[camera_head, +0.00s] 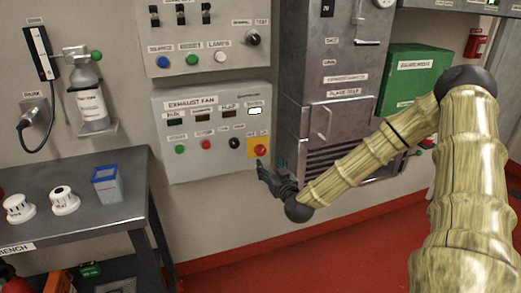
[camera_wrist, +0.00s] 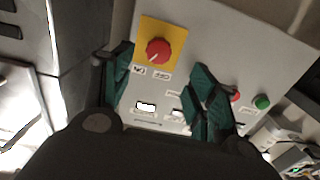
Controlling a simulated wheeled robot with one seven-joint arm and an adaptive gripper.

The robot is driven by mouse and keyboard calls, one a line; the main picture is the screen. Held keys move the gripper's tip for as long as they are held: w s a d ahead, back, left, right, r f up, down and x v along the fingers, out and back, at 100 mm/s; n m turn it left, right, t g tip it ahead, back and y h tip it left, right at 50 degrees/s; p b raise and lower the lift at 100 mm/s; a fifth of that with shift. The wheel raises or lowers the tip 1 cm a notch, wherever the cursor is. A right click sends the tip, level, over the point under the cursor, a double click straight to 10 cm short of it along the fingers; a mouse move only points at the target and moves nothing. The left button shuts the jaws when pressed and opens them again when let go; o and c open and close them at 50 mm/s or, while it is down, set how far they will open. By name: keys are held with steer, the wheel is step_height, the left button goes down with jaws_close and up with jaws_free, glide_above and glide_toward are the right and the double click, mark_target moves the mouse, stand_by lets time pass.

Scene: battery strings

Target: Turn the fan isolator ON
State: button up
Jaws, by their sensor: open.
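The exhaust fan panel (camera_head: 212,165) is a pale wall box with small displays, coloured buttons and a black knob (camera_head: 234,143). At its lower right is a red rotary knob on a yellow plate (camera_head: 259,148), which looks like the fan isolator; its small labels are unreadable. In the wrist view the red knob (camera_wrist: 158,51) shows a small white pointer mark toward the lower left. My gripper (camera_head: 264,170) is just below and in front of the knob. In the wrist view my gripper (camera_wrist: 165,82) has its two green-padded fingers spread, with the knob beyond them, not visibly touched.
A grey cabinet (camera_head: 325,95) stands close to the right of the panel. A dark bench (camera_head: 85,220) with white knobs and a blue box (camera_head: 107,184) is at the left. Another control panel (camera_head: 205,40) is above. Red floor (camera_head: 310,255) is open below.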

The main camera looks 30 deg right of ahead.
mark_target(261, 152)
steer(key=x, duration=1.1)
steer(key=shift+d+r, duration=0.1)
steer(key=shift+d, duration=0.1)
steer(key=shift+s, duration=0.1)
steer(key=c, duration=1)
